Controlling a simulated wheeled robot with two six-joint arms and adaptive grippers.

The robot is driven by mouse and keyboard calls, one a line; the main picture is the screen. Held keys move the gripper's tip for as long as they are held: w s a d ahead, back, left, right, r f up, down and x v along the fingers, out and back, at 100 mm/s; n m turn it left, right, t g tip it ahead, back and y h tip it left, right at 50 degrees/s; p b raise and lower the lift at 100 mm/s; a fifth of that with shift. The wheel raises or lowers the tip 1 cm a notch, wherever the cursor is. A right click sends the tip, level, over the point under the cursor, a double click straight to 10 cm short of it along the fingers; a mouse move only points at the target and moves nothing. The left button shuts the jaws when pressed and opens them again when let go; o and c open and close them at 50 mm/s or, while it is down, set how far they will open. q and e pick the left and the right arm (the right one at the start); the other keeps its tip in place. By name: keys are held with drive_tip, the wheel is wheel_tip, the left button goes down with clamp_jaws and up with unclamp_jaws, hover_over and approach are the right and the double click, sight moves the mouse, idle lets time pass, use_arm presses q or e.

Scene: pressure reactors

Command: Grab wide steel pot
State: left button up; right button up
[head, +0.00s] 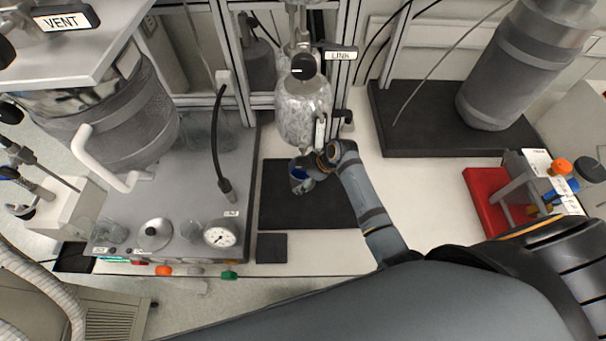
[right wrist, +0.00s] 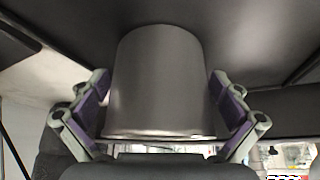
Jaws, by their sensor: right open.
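In the right wrist view the pot (right wrist: 156,85) is a plain grey steel cylinder that fills the space between my fingers. My right gripper (head: 307,168) is at the pot, partly covering it in the head view. Its two purple-padded fingers (right wrist: 160,98) are open, one on each side of the pot; the right pad is very close to the wall, and I cannot tell whether it touches. My left gripper is not in view.
The glass vessel (head: 303,112) hangs close above my right gripper, under the frame marked LINK. A grey reactor base with a gauge (head: 220,235) stands left of the mat. A red rack (head: 487,205) stands at the right. The white table between mat and rack is clear.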

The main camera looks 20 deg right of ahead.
drive_tip(key=c, duration=1.6)
drive_tip(key=shift+o, duration=0.2)
drive_tip(key=shift+s+d+r+p, duration=0.15)
drive_tip(key=shift+d+r+p, duration=0.05)
drive_tip(key=shift+r+p, duration=0.25)
drive_tip(key=s+d+r+p, duration=0.1)
drive_tip(key=p, duration=0.1)
drive_tip(key=s+d+r+p, duration=0.1)
drive_tip(key=d+r+p, duration=0.1)
drive_tip(key=s+d+r+p, duration=0.1)
drive_tip(key=p, duration=0.2)
drive_tip(key=shift+s+d+r, duration=0.2)
drive_tip(key=shift+s+d, duration=0.05)
drive_tip(key=shift+d, duration=0.15)
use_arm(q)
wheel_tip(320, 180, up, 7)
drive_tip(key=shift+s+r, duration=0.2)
use_arm(e)
drive_tip(key=s+d+r, duration=0.2)
drive_tip(key=s+d, duration=0.2)
drive_tip(key=d, duration=0.1)
drive_tip(key=shift+s+d+r, duration=0.35)
drive_tip(key=shift+d+r, duration=0.05)
